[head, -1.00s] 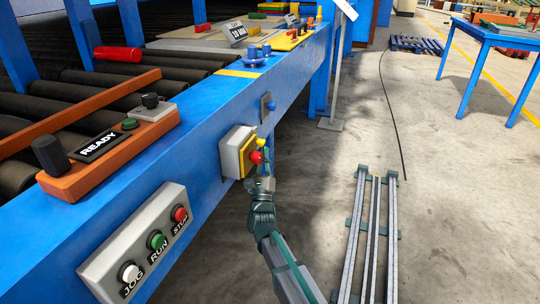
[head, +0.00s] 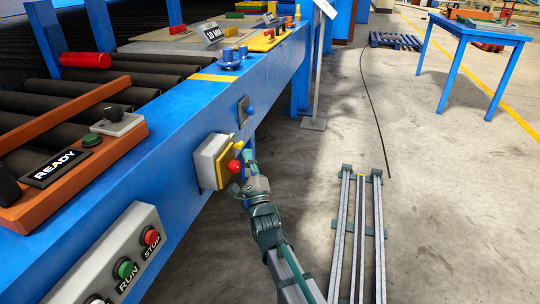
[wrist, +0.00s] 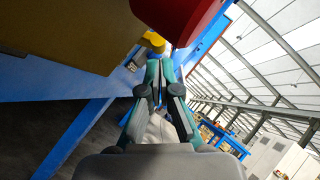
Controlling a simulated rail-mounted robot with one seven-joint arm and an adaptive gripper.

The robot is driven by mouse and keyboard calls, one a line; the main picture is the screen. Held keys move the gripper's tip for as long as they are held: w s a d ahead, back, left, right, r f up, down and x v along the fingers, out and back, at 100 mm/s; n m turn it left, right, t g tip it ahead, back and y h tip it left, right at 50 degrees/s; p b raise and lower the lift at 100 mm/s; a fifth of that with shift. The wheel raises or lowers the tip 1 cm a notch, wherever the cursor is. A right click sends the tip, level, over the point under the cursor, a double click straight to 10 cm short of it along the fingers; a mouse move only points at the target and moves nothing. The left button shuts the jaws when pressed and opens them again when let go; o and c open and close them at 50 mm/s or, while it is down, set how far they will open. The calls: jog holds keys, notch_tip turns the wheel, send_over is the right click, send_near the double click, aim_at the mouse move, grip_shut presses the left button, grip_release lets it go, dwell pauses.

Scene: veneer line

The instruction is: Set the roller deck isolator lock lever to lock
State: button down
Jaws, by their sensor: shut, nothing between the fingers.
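A grey isolator box (head: 209,162) with a yellow front plate is fixed to the side of the blue roller deck frame. A red knob (head: 234,166) stands out from the plate; it fills the top of the wrist view (wrist: 180,18). A small yellow part, perhaps the lock lever, shows beside the red knob in the wrist view (wrist: 153,41); its setting cannot be told. My gripper (head: 248,156) is shut and empty, just right of the red knob. In the wrist view its fingertips (wrist: 167,66) are just below the yellow part; contact cannot be told.
A grey plate with a blue knob (head: 250,111) sits farther along the frame. A JOG, RUN and STOP button box (head: 125,255) is nearer. An orange READY panel (head: 75,172) lies on the deck. The floor right of the frame is open around the metal rails (head: 359,230).

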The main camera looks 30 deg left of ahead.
jog(key=s+d+f, duration=0.4)
jog(key=d+f, duration=0.2)
jog(key=d, duration=0.4)
jog(key=shift+s+d+f, duration=0.15)
jog(key=shift+d+f, duration=0.1)
jog(key=shift+f, duration=0.05)
dwell(0.4)
